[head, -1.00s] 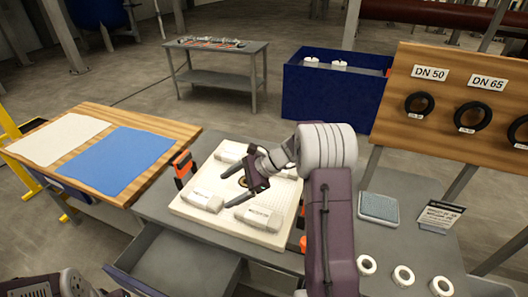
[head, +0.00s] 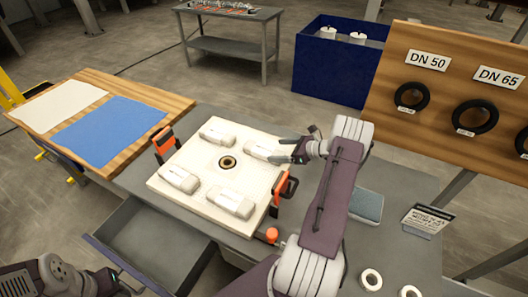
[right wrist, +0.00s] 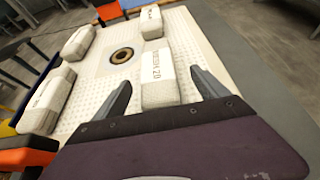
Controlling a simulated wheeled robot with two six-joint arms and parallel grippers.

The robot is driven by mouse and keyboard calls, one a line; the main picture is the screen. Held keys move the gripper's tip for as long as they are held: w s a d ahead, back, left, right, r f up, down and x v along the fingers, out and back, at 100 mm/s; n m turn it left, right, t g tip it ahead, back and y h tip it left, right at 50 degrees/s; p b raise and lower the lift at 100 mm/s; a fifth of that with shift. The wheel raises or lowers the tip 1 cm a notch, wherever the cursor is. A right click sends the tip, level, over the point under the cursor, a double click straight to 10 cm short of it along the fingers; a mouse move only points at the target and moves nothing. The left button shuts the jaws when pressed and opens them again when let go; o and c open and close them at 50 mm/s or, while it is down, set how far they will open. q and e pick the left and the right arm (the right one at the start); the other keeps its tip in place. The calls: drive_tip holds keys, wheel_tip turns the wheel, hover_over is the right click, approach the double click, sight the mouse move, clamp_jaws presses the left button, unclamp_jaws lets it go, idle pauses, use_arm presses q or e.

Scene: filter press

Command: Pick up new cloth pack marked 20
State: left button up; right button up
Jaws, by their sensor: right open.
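The white cloth pack whose label ends in 20 (right wrist: 160,85) lies on the pale filter plate (right wrist: 215,62). In the head view I take it as the upper right pack (head: 260,150) on the plate (head: 222,183), partly hidden by my gripper. My right gripper (head: 283,150) is open. In the right wrist view its fingers (right wrist: 160,80) stand apart, one at each side of this pack. I cannot tell whether they touch it. My left gripper (head: 115,286) shows only partly at the lower left edge; its opening is unclear.
Other white packs (head: 180,180) lie around the plate's centre hole (head: 227,163). Orange-and-black clamps (head: 164,146) stand at the plate's edges. An open drawer (head: 150,250) juts out in front. A blue cloth (head: 108,132), a grey-blue pad (head: 367,206) and white rings (head: 371,280) lie to the sides.

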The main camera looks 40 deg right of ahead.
sight(265, 149)
drive_tip(key=shift+x, duration=0.85)
drive_tip(key=x, duration=0.3)
drive_tip(key=p+x, duration=0.1)
drive_tip(key=x, duration=0.1)
drive_tip(key=shift+w+a+r, duration=0.1)
drive_tip(key=shift+a+r, duration=0.2)
drive_tip(key=shift+a, duration=0.05)
drive_tip(key=shift+w+f, duration=0.15)
drive_tip(key=shift+w, duration=0.05)
drive_tip(key=shift+a, duration=0.1)
drive_tip(key=c, duration=1.6)
wheel_tip(265, 149, up, 10)
drive_tip(key=shift+r, duration=0.1)
